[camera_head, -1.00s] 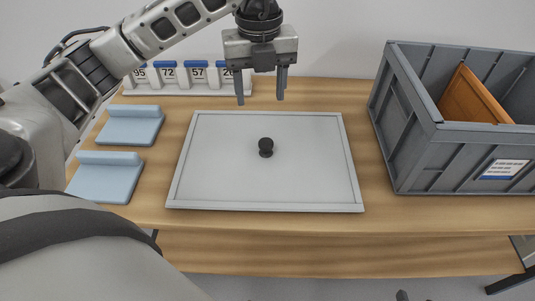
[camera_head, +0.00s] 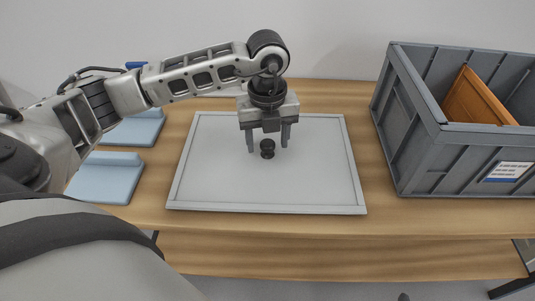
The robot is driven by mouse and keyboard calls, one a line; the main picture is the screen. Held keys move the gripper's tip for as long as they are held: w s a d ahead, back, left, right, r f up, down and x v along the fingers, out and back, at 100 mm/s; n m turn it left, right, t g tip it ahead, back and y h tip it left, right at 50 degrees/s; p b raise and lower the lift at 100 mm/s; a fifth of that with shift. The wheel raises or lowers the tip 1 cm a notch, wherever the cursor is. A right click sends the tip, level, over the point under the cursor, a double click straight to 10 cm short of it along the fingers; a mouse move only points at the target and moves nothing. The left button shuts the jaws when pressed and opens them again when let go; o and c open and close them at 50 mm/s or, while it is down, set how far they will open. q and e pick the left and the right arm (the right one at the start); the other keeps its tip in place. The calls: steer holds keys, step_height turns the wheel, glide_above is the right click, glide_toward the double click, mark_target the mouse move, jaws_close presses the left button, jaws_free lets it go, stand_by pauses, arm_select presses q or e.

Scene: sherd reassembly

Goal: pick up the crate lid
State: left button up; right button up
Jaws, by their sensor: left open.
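The crate lid (camera_head: 300,185) is a flat light-grey panel with a raised rim, lying on the wooden table. A small black knob (camera_head: 267,149) stands near its middle. My left gripper (camera_head: 268,148) points down over the lid with its fingers apart, one to each side of the knob in the picture. It holds nothing. Whether the fingertips are level with the knob or above it, I cannot tell. My right gripper is not in view.
A grey crate (camera_head: 416,160) stands at the right with an orange-brown panel (camera_head: 474,98) inside. Two light-blue stands (camera_head: 105,182) sit at the left, partly behind my left arm. Bare table (camera_head: 375,213) lies between lid and crate.

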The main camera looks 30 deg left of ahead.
arm_select(q)
jaws_close()
